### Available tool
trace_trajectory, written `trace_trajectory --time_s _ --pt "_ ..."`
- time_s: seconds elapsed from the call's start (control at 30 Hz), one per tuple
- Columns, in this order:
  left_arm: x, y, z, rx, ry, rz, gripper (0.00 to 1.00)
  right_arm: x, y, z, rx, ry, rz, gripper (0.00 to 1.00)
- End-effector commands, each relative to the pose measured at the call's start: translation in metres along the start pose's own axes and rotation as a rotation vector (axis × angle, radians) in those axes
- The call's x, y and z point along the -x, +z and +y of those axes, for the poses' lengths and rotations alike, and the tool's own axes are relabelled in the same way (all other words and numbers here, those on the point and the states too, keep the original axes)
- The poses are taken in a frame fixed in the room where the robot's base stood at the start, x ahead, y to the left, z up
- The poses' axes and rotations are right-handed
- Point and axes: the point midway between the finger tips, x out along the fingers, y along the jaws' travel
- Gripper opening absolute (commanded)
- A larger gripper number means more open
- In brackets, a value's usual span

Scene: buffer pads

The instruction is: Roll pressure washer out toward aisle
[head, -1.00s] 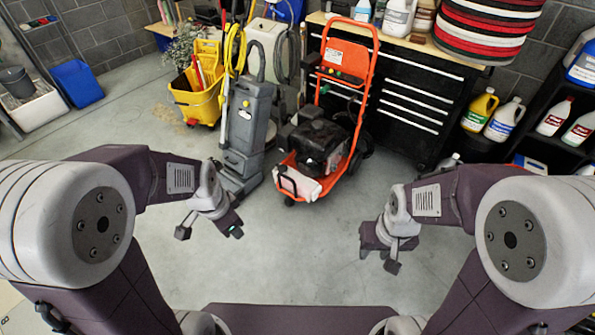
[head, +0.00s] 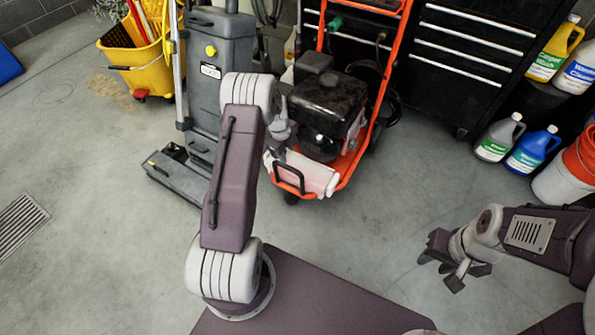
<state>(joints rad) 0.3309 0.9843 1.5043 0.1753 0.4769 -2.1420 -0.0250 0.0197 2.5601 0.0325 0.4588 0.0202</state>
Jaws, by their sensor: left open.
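The pressure washer has an orange tube frame (head: 386,85), a black engine (head: 327,108) and a pale front piece (head: 318,177) with a small black loop handle (head: 288,178). It stands upright on the floor in front of the black tool chest. Its upper handle is cut off by the top edge. My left arm reaches forward, and my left gripper (head: 275,150) is open at the washer's front left, close to the front piece. Its fingers are partly hidden, so I cannot tell whether they touch. My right gripper (head: 441,272) is open and empty over bare floor, right of the washer.
A grey floor machine (head: 222,62) stands close left of the washer, with a yellow mop bucket (head: 140,68) beyond. The black tool chest (head: 470,60) is behind. Bottles (head: 533,150) and an orange-white bucket (head: 570,170) stand right. Floor in front is clear.

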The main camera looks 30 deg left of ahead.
Motion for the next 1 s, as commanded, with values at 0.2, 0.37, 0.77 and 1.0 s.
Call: trace_trajectory --time_s 0.2,0.37,0.77,1.0 --pt "-0.013 0.005 0.006 0.014 0.003 -0.002 0.41 -0.011 0.001 0.0 0.0 0.0 0.001 0.36" --pt "-0.033 0.005 0.007 0.013 0.004 -0.001 0.41 -0.024 0.002 0.001 0.0 0.0 0.001 0.36" --pt "-0.101 0.005 0.006 0.013 0.003 -0.002 0.41 -0.064 0.006 0.001 0.0 0.0 0.001 0.36" --pt "-0.102 0.005 0.005 0.013 0.002 -0.002 0.41 -0.064 0.006 0.001 0.0 0.0 0.001 0.36"
